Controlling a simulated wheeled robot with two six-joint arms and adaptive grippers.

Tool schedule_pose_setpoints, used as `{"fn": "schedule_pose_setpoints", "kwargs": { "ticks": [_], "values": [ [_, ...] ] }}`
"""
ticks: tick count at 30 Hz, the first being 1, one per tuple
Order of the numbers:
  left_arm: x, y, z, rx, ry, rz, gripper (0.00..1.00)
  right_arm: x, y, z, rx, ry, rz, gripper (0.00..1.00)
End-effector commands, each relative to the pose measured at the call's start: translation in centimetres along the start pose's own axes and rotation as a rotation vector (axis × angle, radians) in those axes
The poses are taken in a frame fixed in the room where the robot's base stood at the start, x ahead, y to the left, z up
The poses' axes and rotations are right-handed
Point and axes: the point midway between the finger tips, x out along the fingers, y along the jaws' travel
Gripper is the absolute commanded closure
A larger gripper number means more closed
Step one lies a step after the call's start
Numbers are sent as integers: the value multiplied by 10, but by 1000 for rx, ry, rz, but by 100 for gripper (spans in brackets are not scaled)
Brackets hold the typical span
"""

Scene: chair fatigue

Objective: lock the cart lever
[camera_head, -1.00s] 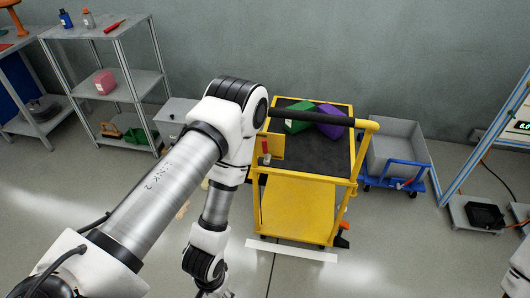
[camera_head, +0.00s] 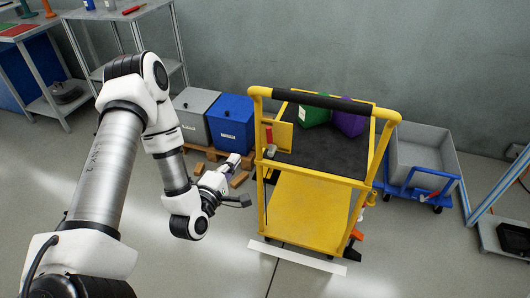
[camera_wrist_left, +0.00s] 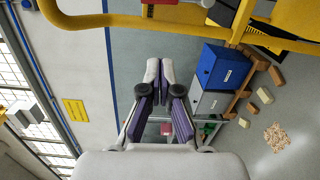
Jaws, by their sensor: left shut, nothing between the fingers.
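The yellow cart (camera_head: 316,205) stands right of centre in the head view, with a dark deck and a black-gripped push bar. A red lever (camera_head: 269,134) stands upright by a yellow plate at the cart's left side, with a small grey block below it. An orange-red piece (camera_head: 356,232) shows low at the cart's right corner. My left gripper (camera_head: 236,160) is shut and empty, left of the cart and apart from the lever. In the left wrist view its fingertips (camera_wrist_left: 159,68) are together, and the cart's yellow frame (camera_wrist_left: 120,20) crosses the top. My right gripper is out of view.
A green box (camera_head: 314,113) and a purple box (camera_head: 349,122) sit on the cart. Blue (camera_head: 232,124) and grey (camera_head: 193,118) bins stand on a pallet behind my left gripper. A blue trolley (camera_head: 420,177) stands right of the cart. Floor in front is clear.

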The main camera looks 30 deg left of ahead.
Motion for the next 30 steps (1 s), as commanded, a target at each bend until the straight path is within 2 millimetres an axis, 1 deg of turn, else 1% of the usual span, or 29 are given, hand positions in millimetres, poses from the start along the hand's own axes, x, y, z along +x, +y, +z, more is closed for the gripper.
{"fn": "schedule_pose_setpoints", "kwargs": {
  "ticks": [1, 6, 12, 16, 20, 30],
  "values": [
    [0, -7, -8, -10, 21, 11, 100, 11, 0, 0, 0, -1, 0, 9],
    [2, -1, -8, -10, 23, 17, 100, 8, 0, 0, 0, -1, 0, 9],
    [2, -1, -8, -9, 22, 15, 100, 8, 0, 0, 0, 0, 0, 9],
    [10, -1, -8, -7, 20, 15, 100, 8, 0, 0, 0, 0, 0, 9],
    [30, 0, -8, -5, 20, 18, 100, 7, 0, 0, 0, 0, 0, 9],
    [104, 1, -9, -5, 20, 17, 100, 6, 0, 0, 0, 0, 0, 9]
  ]
}}
